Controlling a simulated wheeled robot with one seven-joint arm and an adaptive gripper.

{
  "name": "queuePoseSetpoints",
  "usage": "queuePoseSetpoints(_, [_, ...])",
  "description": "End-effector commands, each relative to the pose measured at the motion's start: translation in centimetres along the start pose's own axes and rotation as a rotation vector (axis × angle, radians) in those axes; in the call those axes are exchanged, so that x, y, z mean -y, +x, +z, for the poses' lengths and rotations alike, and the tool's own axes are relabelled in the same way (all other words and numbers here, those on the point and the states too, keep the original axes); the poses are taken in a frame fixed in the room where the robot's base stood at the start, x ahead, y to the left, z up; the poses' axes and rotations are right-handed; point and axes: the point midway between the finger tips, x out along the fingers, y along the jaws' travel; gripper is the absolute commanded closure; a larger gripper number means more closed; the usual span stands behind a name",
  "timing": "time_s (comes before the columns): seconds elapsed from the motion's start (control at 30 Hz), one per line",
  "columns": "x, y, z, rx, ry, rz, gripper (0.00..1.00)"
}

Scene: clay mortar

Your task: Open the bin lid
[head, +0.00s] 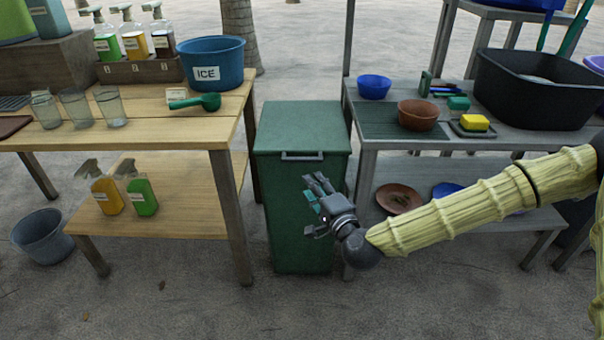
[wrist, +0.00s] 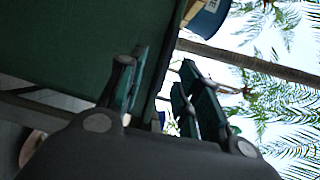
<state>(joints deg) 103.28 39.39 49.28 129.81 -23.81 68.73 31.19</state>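A green bin (head: 285,220) stands on the ground between two tables in the head view. Its flat lid (head: 302,125) is down, with a grey bar handle (head: 302,156) on the front edge. My gripper (head: 313,188) is in front of the bin's front face, to the right and below the handle. In the wrist view the two fingers of my gripper (wrist: 165,85) are apart with nothing held between them. The green bin (wrist: 80,35) fills the upper left there. The handle cannot be made out in the wrist view.
A wooden table (head: 180,125) at left holds a blue ICE bucket (head: 212,66), a green scoop (head: 208,102) and glasses. A grey table (head: 385,132) at right carries bowls (head: 418,114) and a black basin (head: 530,90). Both tables flank the bin closely. The ground in front is clear.

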Motion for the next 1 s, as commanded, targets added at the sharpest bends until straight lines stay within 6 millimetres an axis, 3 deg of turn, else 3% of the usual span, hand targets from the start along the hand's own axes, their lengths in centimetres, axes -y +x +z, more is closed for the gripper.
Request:
queuePoseSetpoints(0.27, [1.2,1.4,-1.1,-0.026,0.025,-0.047,0.66])
queuePoseSetpoints(0.7, [1.4,8.1,-1.3,-0.025,0.023,-0.045,0.66])
queuePoseSetpoints(1.0, [1.6,10.9,-1.3,-0.025,0.023,-0.045,0.66])
